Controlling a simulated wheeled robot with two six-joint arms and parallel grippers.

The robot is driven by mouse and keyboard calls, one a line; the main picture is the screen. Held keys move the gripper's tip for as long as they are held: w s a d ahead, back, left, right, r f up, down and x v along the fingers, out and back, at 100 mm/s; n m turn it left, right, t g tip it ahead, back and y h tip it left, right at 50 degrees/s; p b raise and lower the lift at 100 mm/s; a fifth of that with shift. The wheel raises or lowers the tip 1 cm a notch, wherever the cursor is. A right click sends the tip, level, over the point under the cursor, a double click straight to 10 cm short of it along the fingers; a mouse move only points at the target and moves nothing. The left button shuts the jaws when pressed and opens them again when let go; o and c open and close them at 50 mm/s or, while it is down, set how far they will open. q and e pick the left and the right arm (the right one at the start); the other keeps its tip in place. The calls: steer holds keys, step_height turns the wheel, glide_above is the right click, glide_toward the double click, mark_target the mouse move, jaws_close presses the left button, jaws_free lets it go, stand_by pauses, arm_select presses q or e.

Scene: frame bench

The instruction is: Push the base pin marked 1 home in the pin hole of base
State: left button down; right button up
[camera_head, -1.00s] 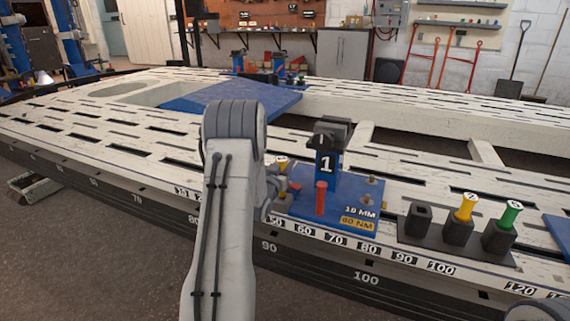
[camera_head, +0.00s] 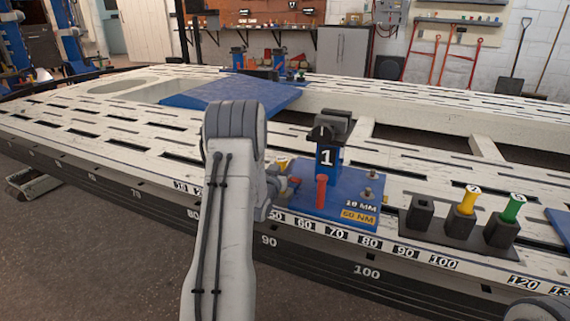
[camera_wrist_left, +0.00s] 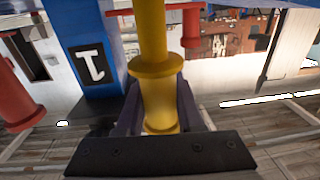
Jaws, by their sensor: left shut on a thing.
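The blue base (camera_head: 347,212) lies on the white slotted bench, with a blue post marked 1 (camera_head: 326,170) and a red pin (camera_head: 321,192) standing on it. My left gripper (camera_head: 284,187) is at the base's left side, mostly hidden behind my arm. In the left wrist view, its dark fingers (camera_wrist_left: 158,112) are shut on a yellow pin (camera_wrist_left: 155,85), beside the post marked 1 (camera_wrist_left: 92,62). No number shows on this pin. In the head view only a bit of yellow shows. The pin hole cannot be made out. My right gripper is not in view.
A black rack (camera_head: 435,229) to the right has an empty socket (camera_head: 421,206), a yellow pin (camera_head: 467,200) and a green pin (camera_head: 513,207). A blue plate (camera_head: 235,93) and more blue fixtures lie farther back. Bare slotted bench lies left of my arm.

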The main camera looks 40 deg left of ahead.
arm_select(q)
steer(key=shift+f+b, duration=1.75)
steer(key=shift+f, duration=0.55)
steer(key=shift+c, duration=2.3)
jaws_free()
steer(key=p+v, duration=0.4)
steer(key=v, duration=0.6)
steer(key=shift+s, duration=0.25)
steer(key=shift+d, duration=0.1)
